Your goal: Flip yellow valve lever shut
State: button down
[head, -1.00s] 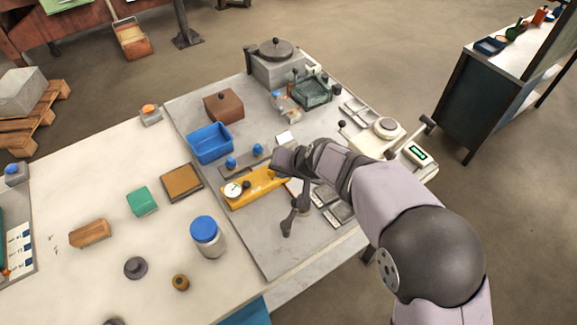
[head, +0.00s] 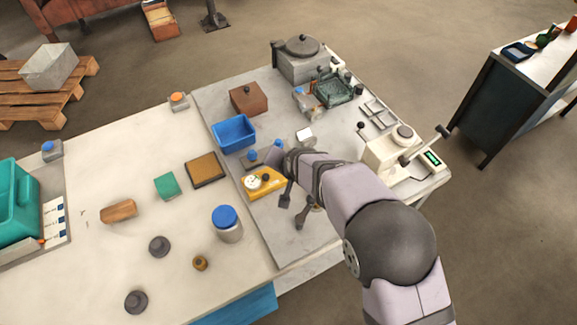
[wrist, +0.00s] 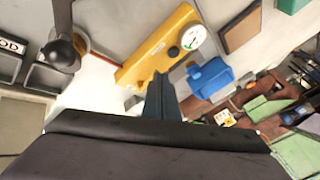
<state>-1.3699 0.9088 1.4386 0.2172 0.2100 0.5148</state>
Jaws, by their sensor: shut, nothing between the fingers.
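A yellow valve body (head: 268,187) with a round white gauge (head: 252,182) and a dark knob lies on the grey work mat. It also shows in the wrist view (wrist: 155,48), running diagonally, with its gauge (wrist: 192,37) at the upper right. I cannot make out a separate yellow lever; my arm covers the right part of the body in the head view. My gripper (wrist: 162,88) is shut and empty, its fingers showing in front of the yellow body. In the head view my gripper (head: 273,152) is beside the body's far side; I cannot tell whether they touch.
A dark grey jointed lever (head: 302,212) stands close in front of my wrist. A blue bin (head: 234,132), a brown box (head: 248,97) and a blue-lidded jar (head: 228,224) stand around the yellow body. The front of the mat is mostly clear.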

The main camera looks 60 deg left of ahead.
jog(key=shift+s+a, duration=0.45)
jog(key=shift+a, duration=0.2)
jog(key=shift+r, duration=0.15)
jog(key=s+d+r+p, duration=0.3)
jog(key=s+r+p, duration=0.1)
jog(key=r+p, duration=0.3)
jog(key=shift+s+d+r, duration=0.15)
jog(key=shift+d+r, duration=0.1)
jog(key=shift+r, duration=0.25)
dwell(0.6)
